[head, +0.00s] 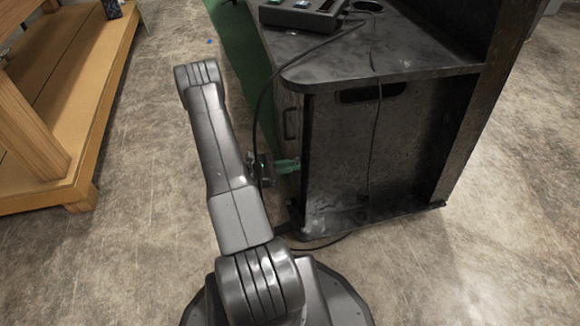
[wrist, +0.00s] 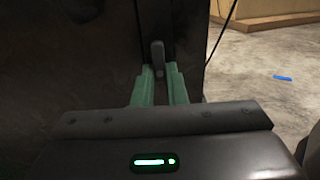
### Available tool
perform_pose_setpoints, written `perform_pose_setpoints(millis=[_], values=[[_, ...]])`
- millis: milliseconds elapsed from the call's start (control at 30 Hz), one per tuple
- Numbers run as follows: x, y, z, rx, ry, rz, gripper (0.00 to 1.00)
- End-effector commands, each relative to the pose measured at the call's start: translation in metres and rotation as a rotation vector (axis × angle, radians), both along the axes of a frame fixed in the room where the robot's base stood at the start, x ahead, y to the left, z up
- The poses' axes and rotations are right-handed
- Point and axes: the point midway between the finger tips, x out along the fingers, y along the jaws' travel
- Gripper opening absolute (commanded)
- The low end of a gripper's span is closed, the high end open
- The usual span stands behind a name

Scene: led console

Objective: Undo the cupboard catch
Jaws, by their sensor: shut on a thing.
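The cupboard (head: 360,150) is the dark cabinet under the console desk, to the right of my arm in the head view. Its dark front fills the left of the wrist view (wrist: 70,60). The catch (wrist: 158,55) is a small grey upright lever on that front. My gripper, with green fingers, is at the cupboard's left side in the head view (head: 287,166). In the wrist view my gripper (wrist: 160,88) has one finger on each side of the catch's lower end and is shut on it. The fingers hide part of the catch's lower end.
A black cable (head: 257,100) hangs from the desk top beside my gripper. A control box (head: 300,14) sits on the desk. A wooden bench (head: 75,100) stands at the left. Concrete floor (head: 130,240) is open between bench and cupboard.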

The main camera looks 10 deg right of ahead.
Motion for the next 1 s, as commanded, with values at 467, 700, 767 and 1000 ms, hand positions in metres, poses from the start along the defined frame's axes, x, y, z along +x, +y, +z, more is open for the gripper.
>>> perform_pose_setpoints(millis=[467,700,767,1000], values=[[0.001,0.001,0.001,-0.001,-0.011,0.002,0.18],[0.0,0.0,0.0,0.0,-0.009,0.001,0.34],[0.0,0.0,0.0,0.0,-0.009,0.0,0.34],[0.001,0.012,0.001,0.0,-0.009,0.003,0.34]])
